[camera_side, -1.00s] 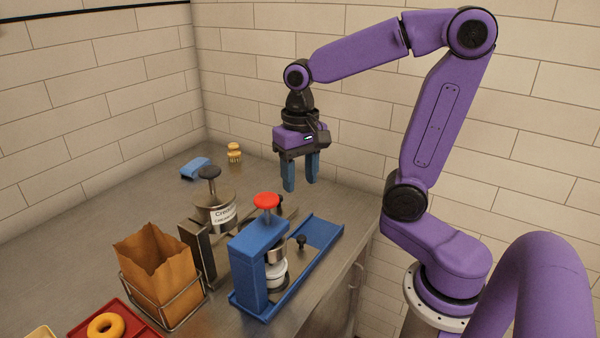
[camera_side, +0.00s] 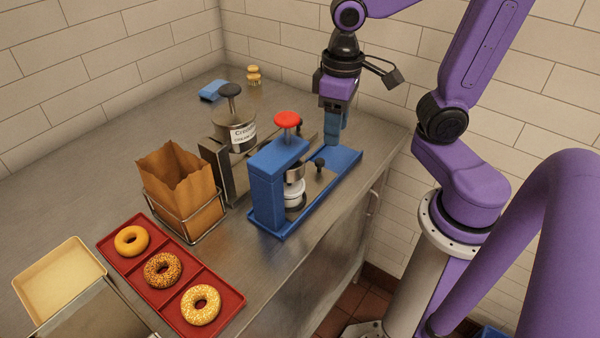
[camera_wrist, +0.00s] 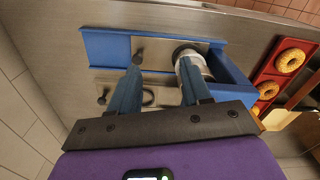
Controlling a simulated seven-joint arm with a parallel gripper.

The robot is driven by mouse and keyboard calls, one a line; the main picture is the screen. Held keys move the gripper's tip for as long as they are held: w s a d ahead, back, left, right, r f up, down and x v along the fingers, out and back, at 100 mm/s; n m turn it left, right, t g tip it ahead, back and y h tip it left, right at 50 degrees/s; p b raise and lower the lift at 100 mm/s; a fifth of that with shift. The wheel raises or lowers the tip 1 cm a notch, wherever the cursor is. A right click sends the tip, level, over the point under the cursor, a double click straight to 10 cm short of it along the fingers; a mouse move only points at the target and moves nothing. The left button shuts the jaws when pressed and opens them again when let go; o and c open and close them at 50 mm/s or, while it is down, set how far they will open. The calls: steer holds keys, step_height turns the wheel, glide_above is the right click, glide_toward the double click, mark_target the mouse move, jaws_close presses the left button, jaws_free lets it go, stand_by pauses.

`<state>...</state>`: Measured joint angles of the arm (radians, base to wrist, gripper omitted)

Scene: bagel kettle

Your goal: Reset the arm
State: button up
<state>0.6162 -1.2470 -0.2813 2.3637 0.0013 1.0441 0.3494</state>
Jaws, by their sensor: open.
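My gripper (camera_side: 333,128) points down above the back part of the blue press base, with its blue fingers seen nearly edge-on in the side view. In the wrist view my gripper (camera_wrist: 155,90) has its two fingers apart with nothing held between them. The blue press (camera_side: 268,190) with its red knob (camera_side: 287,119) stands in front of and to the left of the gripper. A small black knob (camera_side: 319,165) rises from the press base below the fingers. Whether a fingertip touches the base cannot be told.
A labelled canister (camera_side: 236,132) stands left of the press. A brown paper bag (camera_side: 180,180) sits in a wire holder. A red tray (camera_side: 224,297) holds three bagels in front; a cream tray (camera_side: 60,278) is at left.

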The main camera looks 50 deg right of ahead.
steer(key=s+a+f+n, duration=0.1)
steer(key=s+f+n, duration=0.2)
steer(key=s+n, duration=0.6)
steer(key=shift+s+a, duration=0.25)
steer(key=shift+s, duration=0.45)
stand_by(0.7)
